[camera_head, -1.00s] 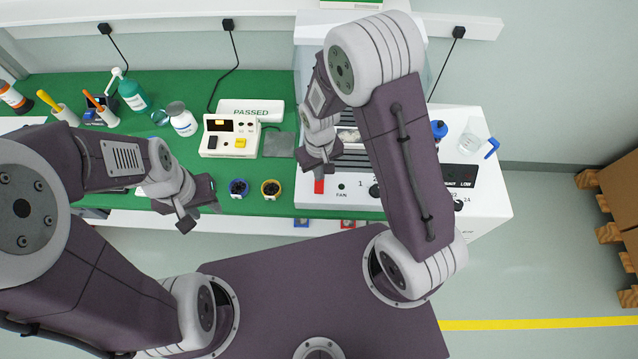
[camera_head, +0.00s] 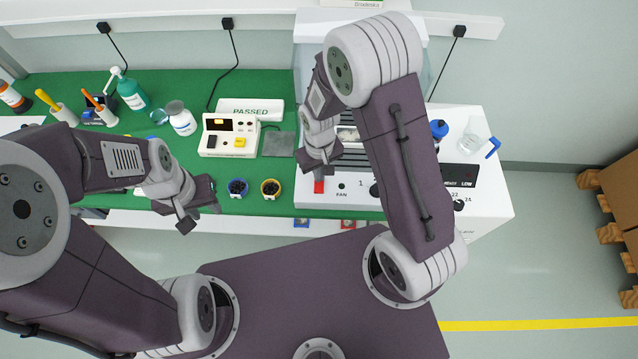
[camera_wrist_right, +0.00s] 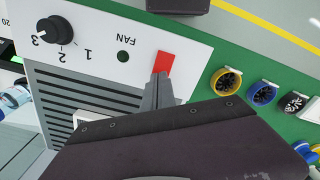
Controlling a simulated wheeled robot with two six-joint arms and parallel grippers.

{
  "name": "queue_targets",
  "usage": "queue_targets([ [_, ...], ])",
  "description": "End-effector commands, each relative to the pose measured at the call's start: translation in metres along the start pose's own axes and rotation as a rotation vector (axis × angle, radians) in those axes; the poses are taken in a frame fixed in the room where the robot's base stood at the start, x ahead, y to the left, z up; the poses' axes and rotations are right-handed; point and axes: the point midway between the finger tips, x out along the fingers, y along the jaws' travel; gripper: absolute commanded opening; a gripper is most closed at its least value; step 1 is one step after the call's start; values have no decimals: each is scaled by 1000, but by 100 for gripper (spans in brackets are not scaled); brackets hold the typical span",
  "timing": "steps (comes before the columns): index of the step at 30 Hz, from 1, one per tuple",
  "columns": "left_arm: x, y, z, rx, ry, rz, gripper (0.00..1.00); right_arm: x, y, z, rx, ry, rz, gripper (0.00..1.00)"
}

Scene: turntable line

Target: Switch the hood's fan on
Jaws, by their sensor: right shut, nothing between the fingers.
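The hood's panel (camera_head: 350,204) is white, with a red switch (camera_head: 319,186) at its left end beside the label FAN. A small dark round lamp (camera_head: 341,186) sits next to the label and looks unlit. In the right wrist view the red switch (camera_wrist_right: 165,64) is partly behind my right gripper's fingertips (camera_wrist_right: 159,84). My right gripper (camera_head: 318,172) is shut and empty, right at the switch; whether it touches is unclear. The switch's tilt cannot be read. My left gripper (camera_head: 199,215) hangs over the bench's front edge, away from the hood; its jaw gap is unclear.
A knob marked 1 to 3 (camera_wrist_right: 55,30) sits along the panel. Blue (camera_head: 237,188) and yellow (camera_head: 270,188) round holders stand left of the hood. A white device (camera_head: 229,136) and bottles stand farther back on the green mat.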

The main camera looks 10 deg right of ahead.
Motion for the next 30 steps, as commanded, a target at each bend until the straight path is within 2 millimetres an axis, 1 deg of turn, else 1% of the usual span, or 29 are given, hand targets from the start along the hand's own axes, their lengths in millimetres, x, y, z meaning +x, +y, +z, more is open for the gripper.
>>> queue_targets([
  [17, 5, 0, 0, 0, 0, 0, 36, 8, 0, 0, 0, -1, 0, 0],
  [20, 1, 0, 0, 0, 0, 0, 36, 3, 0, 0, 0, -1, 0, 0],
  [30, -31, 1, -3, 0, 0, 0, 36, -31, 0, 0, 0, -1, 0, 0],
])
